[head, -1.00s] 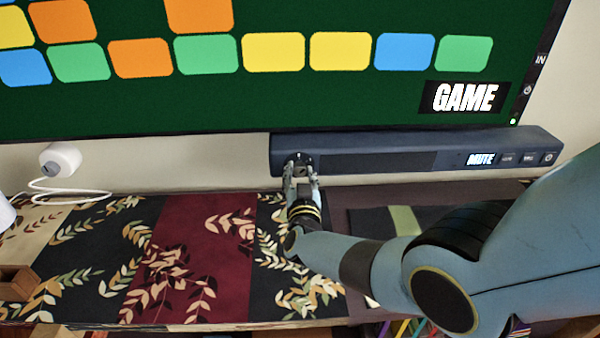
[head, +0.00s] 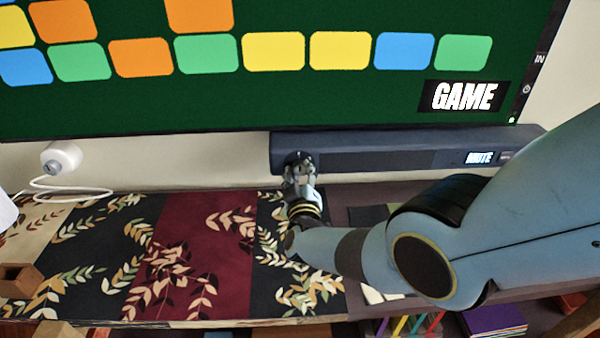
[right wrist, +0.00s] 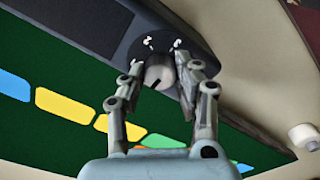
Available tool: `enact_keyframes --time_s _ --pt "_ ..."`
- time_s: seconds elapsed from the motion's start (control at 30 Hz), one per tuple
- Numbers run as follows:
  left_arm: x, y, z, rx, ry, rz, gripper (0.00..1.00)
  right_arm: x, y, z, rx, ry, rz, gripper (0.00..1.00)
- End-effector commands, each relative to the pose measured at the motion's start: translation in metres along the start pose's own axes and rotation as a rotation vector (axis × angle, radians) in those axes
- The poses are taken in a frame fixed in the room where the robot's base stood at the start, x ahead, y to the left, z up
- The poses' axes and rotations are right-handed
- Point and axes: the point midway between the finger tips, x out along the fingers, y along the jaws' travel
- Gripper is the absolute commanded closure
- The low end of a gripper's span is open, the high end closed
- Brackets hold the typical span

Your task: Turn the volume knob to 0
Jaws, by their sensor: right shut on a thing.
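The dark soundbar (head: 375,155) lies under the screen, and its display (head: 479,158) reads MUTE. The round volume knob (right wrist: 158,74) is on the soundbar's left end in the head view. In the right wrist view it is a grey knob on a dark dial with small white marks, which I cannot read clearly. My right gripper (head: 299,168) is shut on the knob, one finger on each side, partly covering it. In the head view the knob is mostly hidden by the fingers. My left gripper is not in view.
A large screen (head: 330,95) with coloured tiles and the word GAME hangs just above the soundbar. A patterned runner (head: 200,240) covers the shelf below. A white round device (head: 60,157) with a cable is at left. Wooden blocks (head: 18,280) sit at the lower left.

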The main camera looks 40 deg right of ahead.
Motion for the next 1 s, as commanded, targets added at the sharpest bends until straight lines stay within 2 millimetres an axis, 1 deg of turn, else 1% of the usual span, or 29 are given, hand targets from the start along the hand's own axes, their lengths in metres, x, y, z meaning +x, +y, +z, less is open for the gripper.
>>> enact_keyframes --time_s 0.03,0.57,0.6,0.7,0.77,1.0 --pt "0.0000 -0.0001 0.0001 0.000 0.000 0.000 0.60 -0.0025 -0.0021 0.0030 -0.012 -0.006 -0.006 1.00" --pt "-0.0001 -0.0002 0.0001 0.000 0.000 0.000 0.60 -0.0026 -0.0021 0.0033 -0.034 -0.006 -0.006 1.00" --pt "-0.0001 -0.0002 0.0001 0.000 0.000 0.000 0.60 -0.0026 -0.0021 0.0033 -0.034 -0.006 -0.006 0.65" --pt "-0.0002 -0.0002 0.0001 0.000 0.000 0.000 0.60 -0.0020 -0.0017 0.0026 -0.033 -0.005 -0.005 0.52" --pt "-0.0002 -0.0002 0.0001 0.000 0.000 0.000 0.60 -0.0016 -0.0014 0.0021 -0.033 -0.004 -0.004 0.46" --pt "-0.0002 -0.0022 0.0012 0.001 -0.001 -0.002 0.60 -0.0009 -0.0006 0.0011 -0.032 -0.002 -0.002 0.46"
